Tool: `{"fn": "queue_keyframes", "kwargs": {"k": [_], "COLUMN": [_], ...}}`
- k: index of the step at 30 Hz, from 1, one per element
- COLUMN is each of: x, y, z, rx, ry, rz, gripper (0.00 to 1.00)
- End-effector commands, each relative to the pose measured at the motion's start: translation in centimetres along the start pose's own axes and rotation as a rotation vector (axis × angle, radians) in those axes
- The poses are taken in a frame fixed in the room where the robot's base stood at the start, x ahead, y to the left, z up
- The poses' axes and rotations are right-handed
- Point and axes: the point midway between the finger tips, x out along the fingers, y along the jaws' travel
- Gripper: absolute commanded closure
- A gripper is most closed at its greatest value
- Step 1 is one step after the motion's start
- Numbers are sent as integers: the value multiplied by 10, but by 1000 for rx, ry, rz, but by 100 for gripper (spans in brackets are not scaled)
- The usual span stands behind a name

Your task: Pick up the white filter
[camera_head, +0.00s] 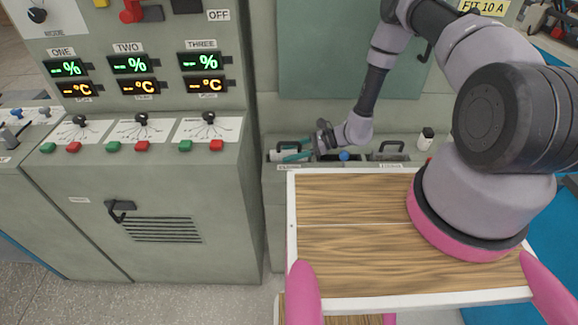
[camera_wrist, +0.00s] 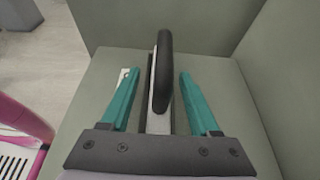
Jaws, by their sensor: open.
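My gripper (camera_head: 288,150) is at the left end of the low shelf behind the wooden tray, its teal fingers pointing left. In the wrist view my gripper (camera_wrist: 157,75) is open. A black upright handle (camera_wrist: 164,60) on a pale plate stands between the fingers, with a visible gap on both sides. I cannot tell whether this handle belongs to the white filter. A small white object with a dark mark (camera_head: 426,138) stands at the right of the shelf, away from my gripper. A small white patch (camera_wrist: 124,73) shows beside the left finger.
A wood-topped tray with a white rim (camera_head: 291,225) lies in front of the shelf. Another dark handle (camera_head: 391,148) and a blue knob (camera_head: 344,156) are right of my gripper. A grey control cabinet (camera_head: 180,210) stands at left. Grey walls (camera_wrist: 210,25) enclose the handle's back and right.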

Motion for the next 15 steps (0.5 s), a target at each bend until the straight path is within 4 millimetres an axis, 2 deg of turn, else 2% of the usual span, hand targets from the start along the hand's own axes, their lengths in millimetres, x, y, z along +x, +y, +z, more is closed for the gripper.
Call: {"fn": "queue_keyframes", "kwargs": {"k": [2, 8, 12, 13, 15], "x": [7, 7, 7, 7, 7], "y": [0, -1, -1, -1, -1], "z": [0, 0, 0, 0, 0], "rx": [0, 0, 0, 0, 0], "ry": [1, 0, 0, 0, 0], "rz": [-1, -2, -2, -2, -2], "gripper": [38, 38, 91, 100, 100]}}
